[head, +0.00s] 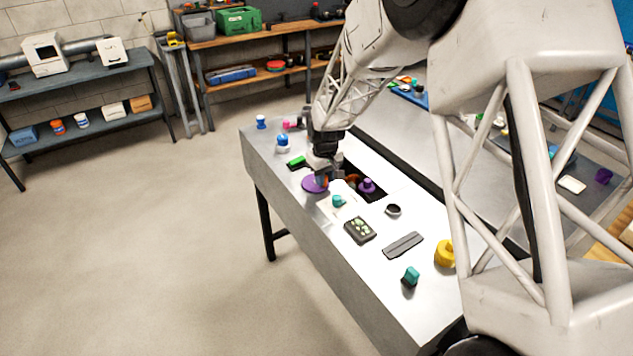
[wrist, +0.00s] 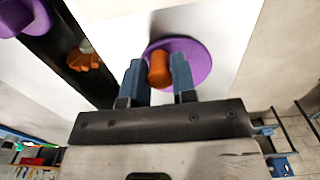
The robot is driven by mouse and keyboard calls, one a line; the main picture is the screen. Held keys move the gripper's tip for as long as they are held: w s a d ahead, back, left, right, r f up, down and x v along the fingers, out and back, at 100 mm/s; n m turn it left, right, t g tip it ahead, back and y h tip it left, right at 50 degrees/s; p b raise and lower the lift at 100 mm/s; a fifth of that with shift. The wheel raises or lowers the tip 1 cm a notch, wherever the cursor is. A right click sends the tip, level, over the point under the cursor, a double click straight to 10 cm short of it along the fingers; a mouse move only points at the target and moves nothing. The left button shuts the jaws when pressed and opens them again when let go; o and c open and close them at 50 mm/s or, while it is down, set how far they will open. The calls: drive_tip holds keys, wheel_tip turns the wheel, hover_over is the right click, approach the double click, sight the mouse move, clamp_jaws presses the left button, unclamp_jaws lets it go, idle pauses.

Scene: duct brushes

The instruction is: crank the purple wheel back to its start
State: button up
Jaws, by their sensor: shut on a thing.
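The purple wheel (head: 314,184) lies flat on the light tabletop near its left edge in the head view. It also shows in the wrist view (wrist: 197,60) as a purple disc with an upright orange handle (wrist: 159,68). My gripper (wrist: 158,75) has its two blue fingers on either side of this handle and is shut on it. In the head view my gripper (head: 321,170) is over the wheel and hides part of it. The wheel's turning angle against any start mark cannot be told.
A dark slot (head: 373,188) in the tabletop is beside the wheel, with a purple knob (head: 367,186) and an orange piece (wrist: 84,59) at it. A teal knob (head: 338,201), a green block (head: 297,162) and a dark tray (head: 360,230) are nearby.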

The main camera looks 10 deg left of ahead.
sight(314, 189)
drive_tip(key=shift+s+a, duration=0.2)
drive_tip(key=shift+s, duration=0.05)
drive_tip(key=shift+s+a, duration=0.1)
drive_tip(key=shift+s+a, duration=0.35)
idle(0.5)
drive_tip(key=shift+s+a, duration=0.3)
drive_tip(key=shift+a, duration=0.3)
drive_tip(key=shift+a, duration=0.15)
